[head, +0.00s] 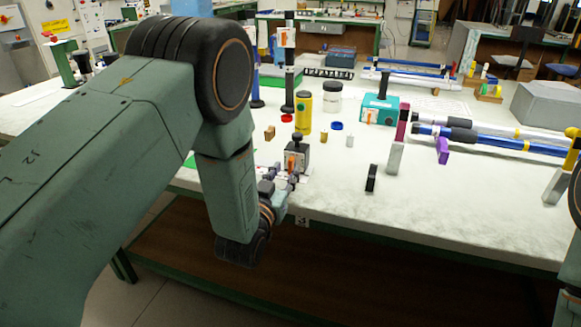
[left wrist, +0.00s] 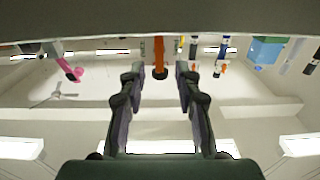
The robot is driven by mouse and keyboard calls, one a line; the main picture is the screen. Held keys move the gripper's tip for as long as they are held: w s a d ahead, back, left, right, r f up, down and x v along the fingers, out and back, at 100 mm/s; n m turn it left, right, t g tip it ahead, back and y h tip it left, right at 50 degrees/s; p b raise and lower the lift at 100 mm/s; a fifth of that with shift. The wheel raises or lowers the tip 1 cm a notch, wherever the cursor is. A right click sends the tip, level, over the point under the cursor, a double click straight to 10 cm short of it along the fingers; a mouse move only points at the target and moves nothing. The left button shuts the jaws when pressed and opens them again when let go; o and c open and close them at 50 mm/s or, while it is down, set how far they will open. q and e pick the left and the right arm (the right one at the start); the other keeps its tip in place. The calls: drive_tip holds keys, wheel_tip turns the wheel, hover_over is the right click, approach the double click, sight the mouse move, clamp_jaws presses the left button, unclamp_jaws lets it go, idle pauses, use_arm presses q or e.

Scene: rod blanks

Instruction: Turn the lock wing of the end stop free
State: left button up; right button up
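The end stop (head: 296,155) is a dark grey block with an orange lock wing (head: 291,163) on its front, near the front edge of the bench. My left gripper (head: 281,176) is just in front of it, low over the bench edge, and partly hidden by my own wrist. In the left wrist view, which is upside down, its two dark fingers (left wrist: 159,78) stand apart with nothing gripped. The orange wing (left wrist: 160,52) shows in the gap between the fingertips; I see no contact.
A yellow cylinder (head: 303,113) and small wooden block (head: 270,132) stand behind the end stop. A teal box (head: 380,109) is farther back. A small black block (head: 371,178) stands to the right. Blue and white rods (head: 490,138) lie at the right. The front right bench is clear.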

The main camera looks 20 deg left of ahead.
sight(289, 164)
use_arm(q)
drive_tip(key=shift+w+a, duration=0.1)
drive_tip(key=shift+w, duration=1.05)
drive_tip(key=shift+w+d+r, duration=0.15)
drive_tip(key=shift+w+d, duration=0.05)
drive_tip(key=shift+w, duration=0.3)
drive_tip(key=shift+s, duration=0.15)
clamp_jaws()
